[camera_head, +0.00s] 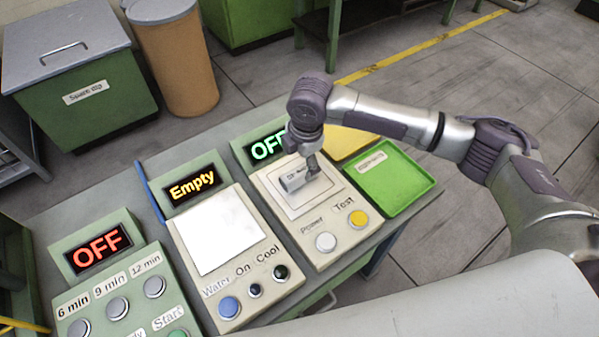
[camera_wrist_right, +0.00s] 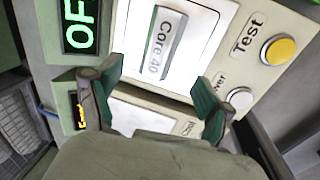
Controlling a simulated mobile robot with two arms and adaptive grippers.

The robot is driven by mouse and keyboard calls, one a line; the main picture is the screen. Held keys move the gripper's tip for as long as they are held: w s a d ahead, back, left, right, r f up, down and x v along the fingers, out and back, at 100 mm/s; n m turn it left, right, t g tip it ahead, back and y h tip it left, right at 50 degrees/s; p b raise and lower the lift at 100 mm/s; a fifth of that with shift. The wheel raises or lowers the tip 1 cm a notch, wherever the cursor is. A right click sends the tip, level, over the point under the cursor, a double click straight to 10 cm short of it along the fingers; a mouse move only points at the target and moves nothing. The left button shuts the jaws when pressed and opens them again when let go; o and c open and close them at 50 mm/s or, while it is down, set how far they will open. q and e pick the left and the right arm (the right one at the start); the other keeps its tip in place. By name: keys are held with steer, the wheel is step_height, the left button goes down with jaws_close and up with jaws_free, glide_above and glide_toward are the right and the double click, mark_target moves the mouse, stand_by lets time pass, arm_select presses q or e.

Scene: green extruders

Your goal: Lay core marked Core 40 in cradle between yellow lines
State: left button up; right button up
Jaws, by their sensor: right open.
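The core (camera_head: 294,181) is a short pale grey cylinder lying on the white square pad (camera_head: 308,208) of the right-hand panel. In the right wrist view the core (camera_wrist_right: 165,42) reads "Core 40" along its side. My right gripper (camera_head: 312,165) is just above the core's right end in the head view. In the wrist view its two green-padded fingers (camera_wrist_right: 155,85) are spread with nothing between them, and the core lies beyond the fingertips. No cradle between yellow lines can be made out. My left gripper is out of view.
The panel has a white Power button (camera_head: 326,242) and a yellow Test button (camera_head: 358,219); its display (camera_head: 267,148) reads OFF. A green tray (camera_head: 422,188) lies right of it. Left are an "Empty" panel (camera_head: 197,185) and a timer panel (camera_head: 97,250). A yellow line (camera_head: 420,46) crosses the floor.

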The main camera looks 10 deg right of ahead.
mark_target(298, 173)
steer(key=shift+w+f, duration=0.2)
steer(key=shift+f, duration=0.35)
steer(key=shift+w+f, duration=0.15)
steer(key=shift+f, duration=0.4)
steer(key=f, duration=0.1)
steer(key=f+p, duration=0.1)
steer(key=f, duration=0.2)
steer(key=shift+w+f+p, duration=0.25)
steer(key=shift+f+p, duration=0.05)
steer(key=shift+f, duration=0.05)
steer(key=shift+w+f, duration=0.1)
steer(key=shift+f, duration=0.2)
steer(key=shift+c, duration=0.2)
steer(key=c, duration=0.3)
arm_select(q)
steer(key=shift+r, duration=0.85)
arm_select(e)
jaws_close()
